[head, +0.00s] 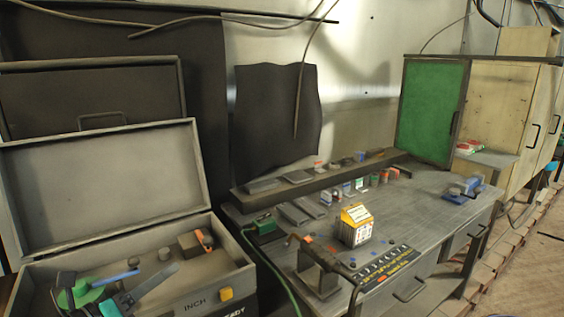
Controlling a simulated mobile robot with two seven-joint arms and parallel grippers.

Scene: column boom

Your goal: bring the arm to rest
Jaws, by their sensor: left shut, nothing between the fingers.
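My left gripper (168,273) shows low at the left of the head view, over the open grey case (215,285) marked INCH. Its fingers are together and read as one narrow grey shape with nothing between them. Part of the hand merges with green and blue shapes beside it, so its outline is hard to make out. I do not see my right gripper.
The case's raised lid (105,185) stands behind the gripper. Small parts and a block with an orange piece (203,238) lie inside.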

